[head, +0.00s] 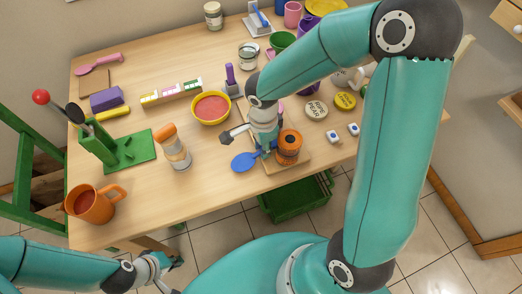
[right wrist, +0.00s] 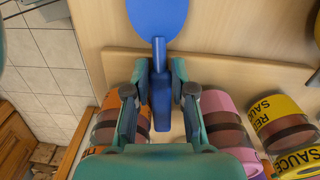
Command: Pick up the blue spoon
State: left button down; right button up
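The blue spoon (head: 243,162) lies at the front edge of the table, its bowl pointing left in the head view. In the right wrist view the spoon (right wrist: 157,15) runs down from its bowl, and its handle passes between my right fingertips. My right gripper (right wrist: 161,82) is closed in around the handle, with a pad close against each side. In the head view my right gripper (head: 265,148) is low over the wooden board, partly hiding the handle. My left gripper (head: 172,262) is near the bottom edge, away from the spoon; its finger opening is unclear.
An orange-lidded jar (head: 288,146) stands on the board (head: 300,162) right beside my right gripper. A red-filled yellow bowl (head: 211,107) and an orange-topped shaker (head: 172,147) are to the left. An orange mug (head: 92,204) stands at the left front. The table between shaker and spoon is clear.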

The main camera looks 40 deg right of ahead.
grip_shut()
jog(key=shift+r, duration=0.2)
